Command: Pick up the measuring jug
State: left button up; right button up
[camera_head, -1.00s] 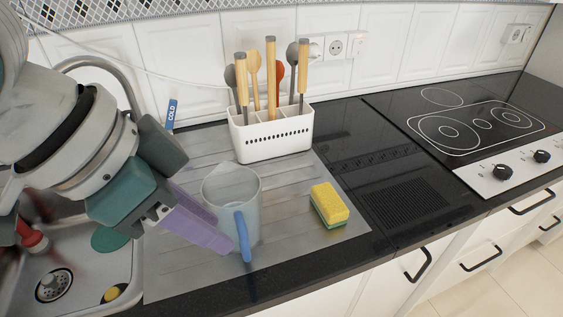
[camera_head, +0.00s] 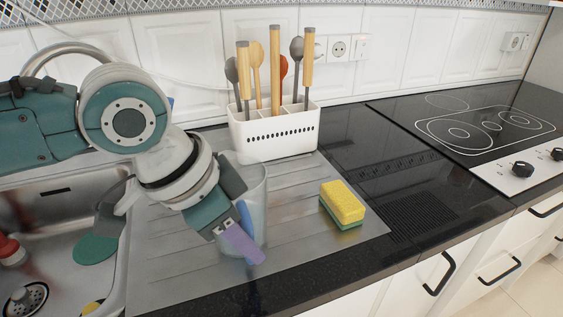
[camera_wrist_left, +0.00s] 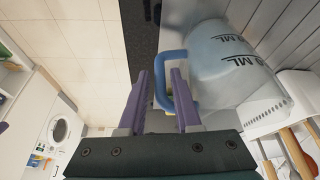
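The measuring jug (camera_head: 258,185) is a clear grey jug with a blue handle (camera_head: 245,216). It stands upright on the metal drainer and is partly covered by my left gripper (camera_head: 250,250) in the head view. In the left wrist view the jug (camera_wrist_left: 225,65) shows dark ML marks. There the purple fingers of my left gripper (camera_wrist_left: 160,72) are apart, with part of the blue handle (camera_wrist_left: 162,80) showing between them. I cannot see finger contact on the handle. My right gripper is not in view.
A white utensil holder (camera_head: 273,136) stands close behind the jug. A yellow and green sponge (camera_head: 342,204) lies to its right on the drainer (camera_head: 180,265). A sink (camera_head: 60,215) is at left and a black hob (camera_head: 480,125) at right.

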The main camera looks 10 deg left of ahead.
pick_arm(q)
jog(key=shift+x, duration=0.95)
jog(key=shift+c, duration=0.2)
grip_shut()
dwell(0.5)
